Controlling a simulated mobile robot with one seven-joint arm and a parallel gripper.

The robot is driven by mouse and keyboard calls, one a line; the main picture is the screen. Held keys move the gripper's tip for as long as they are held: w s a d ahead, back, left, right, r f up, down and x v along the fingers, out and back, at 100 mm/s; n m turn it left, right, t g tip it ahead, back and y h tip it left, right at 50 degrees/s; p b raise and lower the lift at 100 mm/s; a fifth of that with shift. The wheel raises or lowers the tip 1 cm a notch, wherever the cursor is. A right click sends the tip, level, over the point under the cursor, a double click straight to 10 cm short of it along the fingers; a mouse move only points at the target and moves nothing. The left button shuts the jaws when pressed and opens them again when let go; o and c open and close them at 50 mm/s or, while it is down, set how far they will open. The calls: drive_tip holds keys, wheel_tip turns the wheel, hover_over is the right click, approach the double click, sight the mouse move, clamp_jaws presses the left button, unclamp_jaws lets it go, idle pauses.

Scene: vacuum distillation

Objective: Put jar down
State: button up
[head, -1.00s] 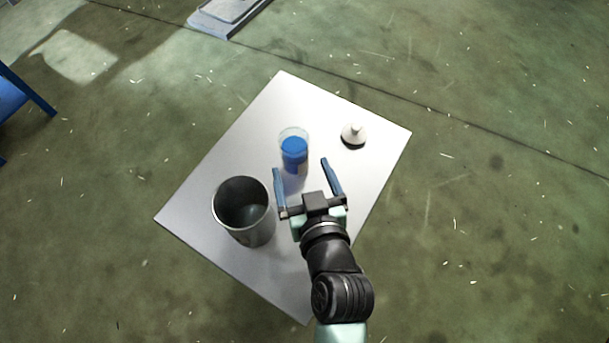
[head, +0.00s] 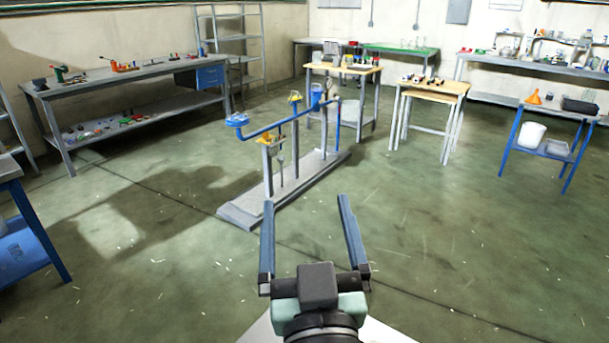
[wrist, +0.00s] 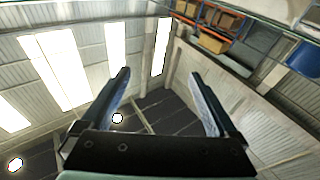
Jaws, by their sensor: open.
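My gripper (head: 311,240) is open and empty in the head view, raised in front of the camera with its two blue-grey fingers pointing away over the floor. In the wrist view my gripper (wrist: 160,95) also shows two spread fingers with nothing between them. The wrist camera looks up towards the ceiling and upper walls. The jar is in neither view now. Only a small corner of the pale table top (head: 385,333) shows at the bottom of the head view, mostly hidden behind my arm.
A rig with a blue arm on a grey base (head: 300,188) stands on the floor ahead. Workbenches line the walls, one with tools at the left (head: 130,75). A blue trolley (head: 550,145) stands at the right. The green floor between is open.

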drive_tip(key=s+r+t+h, duration=0.1)
drive_tip(key=s+r+t, duration=0.2)
drive_tip(key=r, duration=0.9)
drive_tip(key=s+r+m+t, duration=0.1)
drive_tip(key=s+r+t, duration=0.2)
drive_tip(key=r, duration=1)
drive_tip(key=s, duration=0.3)
drive_tip(key=shift+a+r+m+t+h, duration=0.2)
drive_tip(key=shift+r+m+t+h, duration=0.1)
drive_tip(key=shift+t+h, duration=0.1)
drive_tip(key=shift+s, duration=0.1)
wheel_tip(320, 180, up, 8)
drive_tip(key=p, duration=0.8)
drive_tip(key=shift+f, duration=0.1)
